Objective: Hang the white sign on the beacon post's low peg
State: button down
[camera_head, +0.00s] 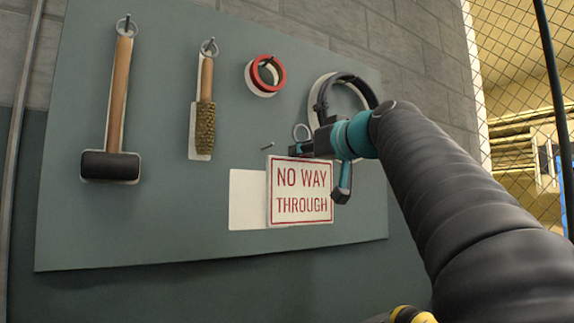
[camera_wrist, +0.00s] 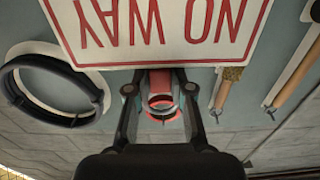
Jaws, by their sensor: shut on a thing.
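The white sign (camera_head: 300,191), with red letters "NO WAY THROUGH" and a red border, is upright in front of the tool board. My gripper (camera_head: 308,149) is shut on it at its top edge. A small ring (camera_head: 301,132) shows just above the grip. In the wrist view the sign (camera_wrist: 160,50) appears upside down, partly out of frame, with my gripper's fingers (camera_wrist: 160,82) at its edge. A bare peg (camera_head: 267,146) sticks out of the board just left of the sign. The beacon post and its low peg are not in view.
The grey-green board (camera_head: 150,225) holds a mallet (camera_head: 118,105), a wire brush (camera_head: 204,110), a red ring (camera_head: 264,75) and a black ring (camera_head: 345,85). A pale blank patch (camera_head: 247,200) shows beside the sign. A wire fence (camera_head: 510,60) is at right.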

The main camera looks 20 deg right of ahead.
jog(key=s, duration=0.1)
jog(key=s+d+r, duration=0.1)
jog(key=s, duration=0.1)
jog(key=shift+s+r+p, duration=0.2)
jog(key=shift+p, duration=0.15)
dwell(0.4)
jog(key=b+v, duration=0.2)
jog(key=v, duration=0.7)
jog(key=shift+b, duration=0.4)
dwell(0.6)
jog(key=shift+d, duration=0.1)
dwell(0.6)
